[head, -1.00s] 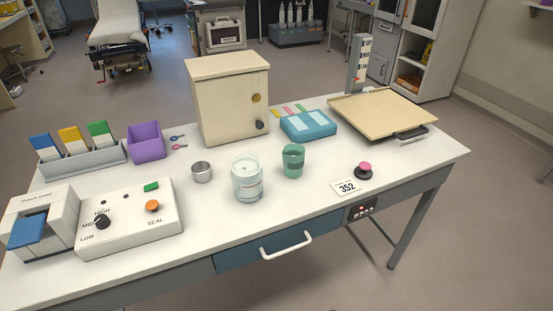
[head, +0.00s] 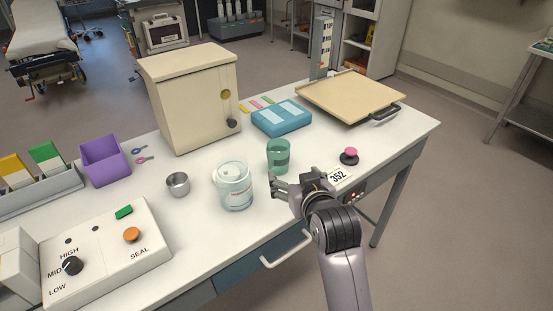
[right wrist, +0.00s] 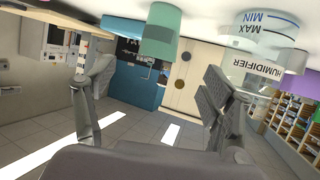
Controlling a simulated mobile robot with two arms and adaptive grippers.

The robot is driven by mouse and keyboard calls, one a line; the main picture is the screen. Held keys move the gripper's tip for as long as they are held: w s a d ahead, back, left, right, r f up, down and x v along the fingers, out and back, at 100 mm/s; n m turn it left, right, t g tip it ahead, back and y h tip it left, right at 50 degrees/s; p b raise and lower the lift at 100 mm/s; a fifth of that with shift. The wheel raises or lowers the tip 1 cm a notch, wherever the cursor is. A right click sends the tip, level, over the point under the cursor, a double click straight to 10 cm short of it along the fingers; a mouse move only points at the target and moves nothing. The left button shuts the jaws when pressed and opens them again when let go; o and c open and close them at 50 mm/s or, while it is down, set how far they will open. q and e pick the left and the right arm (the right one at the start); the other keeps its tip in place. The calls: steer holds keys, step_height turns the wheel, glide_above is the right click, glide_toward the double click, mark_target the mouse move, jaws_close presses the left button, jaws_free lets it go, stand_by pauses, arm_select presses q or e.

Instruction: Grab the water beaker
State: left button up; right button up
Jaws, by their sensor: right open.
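The green translucent beaker (head: 278,158) stands upright on the table, right of a clear jar (head: 235,186). In the right wrist view, which is upside down, the green beaker (right wrist: 160,35) is at the top, between the lines of the two fingers and beyond their tips. My right gripper (head: 279,187) is open and empty, with its fingers just in front of the beaker and apart from it as far as I can tell. The clear jar (right wrist: 262,38) reads HUMIDIFIER, MAX and MIN in the wrist view. My left gripper is out of view.
A small metal cup (head: 178,184) is left of the jar. A blue case (head: 281,118) and a cream cabinet (head: 190,100) stand behind. A pink-topped button (head: 349,155) and a 352 card (head: 339,176) are right of my gripper. The control box (head: 105,250) is front left.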

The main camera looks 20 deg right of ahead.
mark_target(281, 160)
steer(key=x, duration=1.1)
steer(key=shift+w+f+p, duration=0.2)
steer(key=shift+p, duration=0.1)
steer(key=shift+f+p+x, duration=0.15)
steer(key=shift+x, duration=1.25)
steer(key=shift+f+p+x, duration=0.1)
steer(key=shift+p+x, duration=0.05)
steer(key=shift+x, duration=1.2)
steer(key=shift+s, duration=0.1)
steer(key=shift+c, duration=0.5)
steer(key=c, duration=1.3)
steer(key=shift+r, duration=0.25)
